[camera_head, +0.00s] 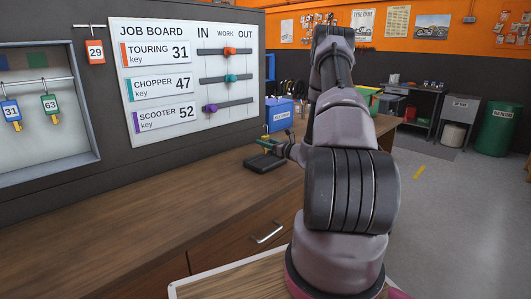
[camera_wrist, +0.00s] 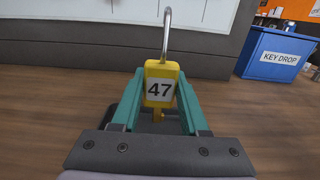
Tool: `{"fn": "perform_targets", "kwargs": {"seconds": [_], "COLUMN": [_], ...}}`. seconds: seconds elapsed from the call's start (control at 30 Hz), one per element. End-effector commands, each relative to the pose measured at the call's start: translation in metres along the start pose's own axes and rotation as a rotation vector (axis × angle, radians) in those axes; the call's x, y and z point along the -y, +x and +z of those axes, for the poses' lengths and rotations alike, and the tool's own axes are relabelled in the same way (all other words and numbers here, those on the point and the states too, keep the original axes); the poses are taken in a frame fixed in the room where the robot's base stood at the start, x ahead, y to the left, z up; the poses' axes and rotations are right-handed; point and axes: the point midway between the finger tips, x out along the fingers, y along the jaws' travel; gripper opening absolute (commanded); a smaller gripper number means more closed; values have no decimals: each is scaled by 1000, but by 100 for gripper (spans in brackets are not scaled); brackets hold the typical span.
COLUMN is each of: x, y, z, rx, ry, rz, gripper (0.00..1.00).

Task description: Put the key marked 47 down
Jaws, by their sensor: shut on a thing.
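The key marked 47 is a yellow tag with a white label and a tall silver loop, upright in the wrist view (camera_wrist: 160,88). My gripper (camera_wrist: 158,100) has its teal fingers shut on both sides of the tag. Below the tag a small yellow key part shows between the fingers. In the head view my gripper (camera_head: 265,145) is small and far along the wooden counter (camera_head: 190,215), by a dark flat object (camera_head: 264,164). I cannot tell whether the key touches the counter.
A blue KEY DROP bin (camera_wrist: 277,55) stands right of my gripper, also in the head view (camera_head: 279,114). The job board (camera_head: 160,100) lists chopper as 47. Keys 31 (camera_head: 11,112), 63 (camera_head: 50,105) and 29 (camera_head: 95,50) hang at left. The near counter is clear.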

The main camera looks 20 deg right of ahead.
Motion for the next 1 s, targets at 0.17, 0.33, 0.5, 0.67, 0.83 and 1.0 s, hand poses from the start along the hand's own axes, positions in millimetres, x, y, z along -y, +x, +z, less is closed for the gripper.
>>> {"fn": "perform_targets", "kwargs": {"seconds": [0.17,0.33,0.5,0.67,0.83,1.0], "x": [0,1,0,0,0,0], "y": [0,0,0,0,0,0], "z": [-24,-40,-39,-42,-42,-42], "rx": [-1,1,1,1,1,1], "ry": [3,1,0,0,0,0], "rz": [-1,-1,-1,-1,-1,-1], "gripper": [0,0,0,0,74,74]}}
